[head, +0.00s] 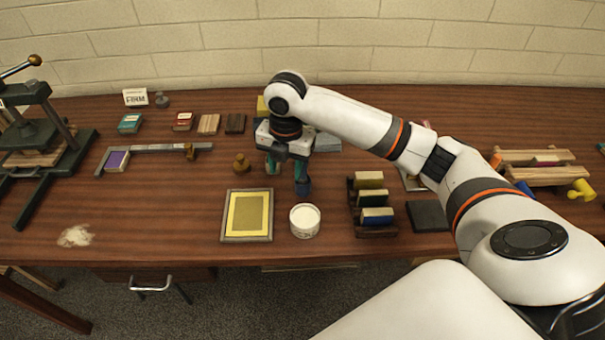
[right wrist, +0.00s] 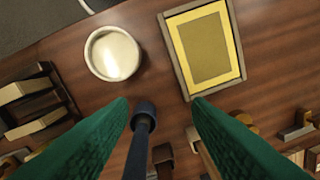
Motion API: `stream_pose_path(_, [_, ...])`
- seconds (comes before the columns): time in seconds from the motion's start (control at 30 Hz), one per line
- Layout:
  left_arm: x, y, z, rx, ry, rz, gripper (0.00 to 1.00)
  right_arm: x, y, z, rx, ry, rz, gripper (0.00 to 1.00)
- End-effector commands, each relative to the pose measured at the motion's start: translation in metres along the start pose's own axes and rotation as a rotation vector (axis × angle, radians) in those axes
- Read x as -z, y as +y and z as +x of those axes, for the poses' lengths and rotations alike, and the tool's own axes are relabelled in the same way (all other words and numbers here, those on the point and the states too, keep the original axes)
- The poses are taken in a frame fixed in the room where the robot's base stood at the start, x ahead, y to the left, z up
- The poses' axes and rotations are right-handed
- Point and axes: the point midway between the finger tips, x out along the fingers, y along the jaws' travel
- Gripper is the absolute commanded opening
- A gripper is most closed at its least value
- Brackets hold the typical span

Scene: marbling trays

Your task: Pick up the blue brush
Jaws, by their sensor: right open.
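A dark blue, stick-like tool with a thicker end, which looks like the blue brush (head: 303,187), is below my right gripper in the head view, just left of the row of blocks. It also shows in the right wrist view (right wrist: 145,115), between the two green fingers and nearer the left one. My right gripper (head: 286,170) is open, pointing down over the table, with its fingers on either side of the tool in the wrist view. Contact with the tool cannot be told. Part of the handle is hidden by the fingers. My left gripper is not in view.
A white round tub (head: 304,221) and a framed yellow tray (head: 225,218) stand close in front of the gripper. A rack of coloured blocks (head: 376,229) is to the right. A small brown knob (head: 241,164) is to the left. The front-left table is mostly clear.

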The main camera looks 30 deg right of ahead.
Motion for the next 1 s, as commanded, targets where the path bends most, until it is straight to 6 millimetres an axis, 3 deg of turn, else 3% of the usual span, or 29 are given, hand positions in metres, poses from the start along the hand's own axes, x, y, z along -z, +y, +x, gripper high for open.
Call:
stream_pose_path(0.03, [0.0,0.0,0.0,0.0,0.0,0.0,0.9,0.021,0.003,-0.021,-0.012,0.011,-0.043,0.45])
stream_pose_path(0.1, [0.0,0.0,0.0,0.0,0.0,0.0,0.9,0.039,0.009,-0.043,-0.029,0.003,-0.104,0.45])
stream_pose_path(0.2, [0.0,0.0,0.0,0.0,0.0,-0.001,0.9,0.055,0.016,-0.063,-0.038,-0.009,-0.162,0.45])
stream_pose_path(0.3, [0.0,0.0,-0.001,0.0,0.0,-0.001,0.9,0.061,0.02,-0.071,-0.042,-0.018,-0.192,0.45])
stream_pose_path(0.37, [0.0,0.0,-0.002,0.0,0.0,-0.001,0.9,0.062,0.021,-0.067,-0.043,-0.021,-0.197,0.45])
stream_pose_path(0.63, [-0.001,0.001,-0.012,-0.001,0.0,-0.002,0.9,0.06,0.022,-0.022,-0.043,-0.023,-0.199,0.45])
stream_pose_path(1.0, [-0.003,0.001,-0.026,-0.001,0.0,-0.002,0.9,0.06,0.022,0.014,-0.043,-0.022,-0.199,0.45])
